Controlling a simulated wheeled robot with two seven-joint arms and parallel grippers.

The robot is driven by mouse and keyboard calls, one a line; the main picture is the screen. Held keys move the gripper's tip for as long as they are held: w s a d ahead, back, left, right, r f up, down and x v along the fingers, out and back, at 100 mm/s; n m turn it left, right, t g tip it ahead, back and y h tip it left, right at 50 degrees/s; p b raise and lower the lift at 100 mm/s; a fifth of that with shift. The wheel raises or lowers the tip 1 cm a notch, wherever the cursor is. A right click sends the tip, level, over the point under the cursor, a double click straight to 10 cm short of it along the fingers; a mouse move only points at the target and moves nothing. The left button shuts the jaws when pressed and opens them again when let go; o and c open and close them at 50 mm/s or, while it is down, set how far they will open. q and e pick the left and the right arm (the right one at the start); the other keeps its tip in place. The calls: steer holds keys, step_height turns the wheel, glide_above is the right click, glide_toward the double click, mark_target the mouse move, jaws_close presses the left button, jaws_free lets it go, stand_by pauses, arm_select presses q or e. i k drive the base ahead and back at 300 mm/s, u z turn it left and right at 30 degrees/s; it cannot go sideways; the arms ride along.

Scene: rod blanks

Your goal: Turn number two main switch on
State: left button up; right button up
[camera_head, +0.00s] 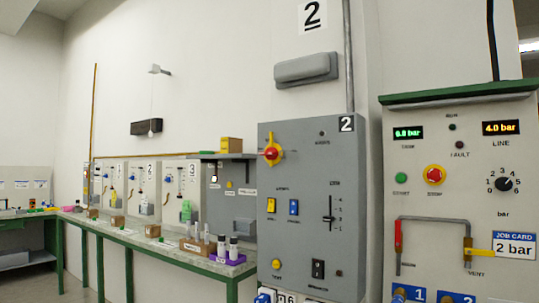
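A grey cabinet (306,160) with a "2" label on its upper right corner stands right of centre. A rotary switch (272,153) with a red centre and a yellow body sits at its upper left; the yellow part looks roughly upright, and I cannot read any position marks. A small lamp (321,133) at the upper right of the cabinet looks dark. Neither of my grippers is in view.
The cabinet also has a yellow switch (271,205), a blue switch (293,207) and a slider (329,219). A long green-edged bench (150,240) with racks and small boxes runs along the left wall.

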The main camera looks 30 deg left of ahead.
mark_target(271, 153)
steer(key=u, duration=0.4)
steer(key=i, duration=0.55)
steer(key=u, duration=0.9)
steer(key=i, duration=1.3)
steer(key=z, duration=0.1)
